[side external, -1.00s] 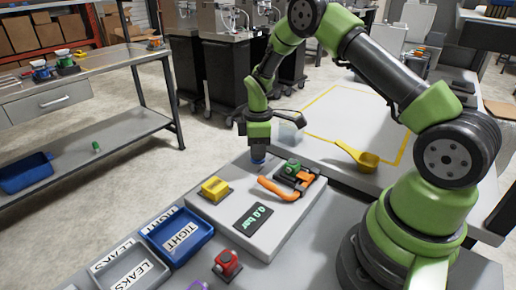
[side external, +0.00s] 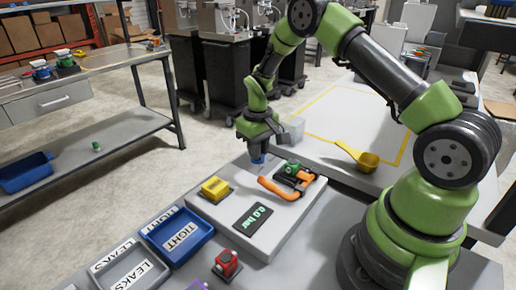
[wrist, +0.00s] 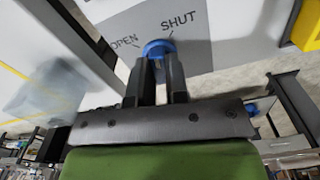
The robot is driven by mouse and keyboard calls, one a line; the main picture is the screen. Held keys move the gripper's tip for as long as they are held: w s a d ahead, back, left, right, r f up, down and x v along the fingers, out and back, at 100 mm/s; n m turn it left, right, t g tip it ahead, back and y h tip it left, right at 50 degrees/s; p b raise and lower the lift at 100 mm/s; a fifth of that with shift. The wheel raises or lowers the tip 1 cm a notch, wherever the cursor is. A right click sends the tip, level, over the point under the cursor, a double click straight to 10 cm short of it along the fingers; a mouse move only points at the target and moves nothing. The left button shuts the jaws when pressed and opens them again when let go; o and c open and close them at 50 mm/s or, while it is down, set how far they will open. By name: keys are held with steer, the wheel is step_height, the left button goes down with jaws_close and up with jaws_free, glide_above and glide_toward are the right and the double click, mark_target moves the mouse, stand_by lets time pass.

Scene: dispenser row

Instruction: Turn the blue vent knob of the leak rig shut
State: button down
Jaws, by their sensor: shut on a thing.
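The blue vent knob (wrist: 158,46) stands on a grey plate marked OPEN and SHUT in the wrist view. My gripper (wrist: 160,62) is shut on the knob, one dark finger on each side. The OPEN mark is to the knob's left and the SHUT mark to its upper right; I cannot tell which one its pointer faces. In the side view my gripper (side external: 258,152) comes down on the knob (side external: 257,159) at the back corner of the leak rig (side external: 270,240). The rig's display (side external: 252,220) reads 0.0 bar.
The rig carries a yellow block (side external: 215,188), a green part (side external: 291,166) and an orange handle (side external: 283,190) near the knob. A blue TIGHT tray (side external: 207,232), a grey LEAKS tray (side external: 163,281) and a red-topped part (side external: 227,262) stand in front. A yellow scoop (side external: 365,158) lies behind.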

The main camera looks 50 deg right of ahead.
steer(key=m, duration=0.6)
steer(key=shift+m, duration=0.3)
stand_by(0.5)
steer(key=c, duration=1.1)
jaws_free()
steer(key=shift+r, duration=0.1)
step_height(320, 180, up, 10)
steer(key=shift+f, duration=0.1)
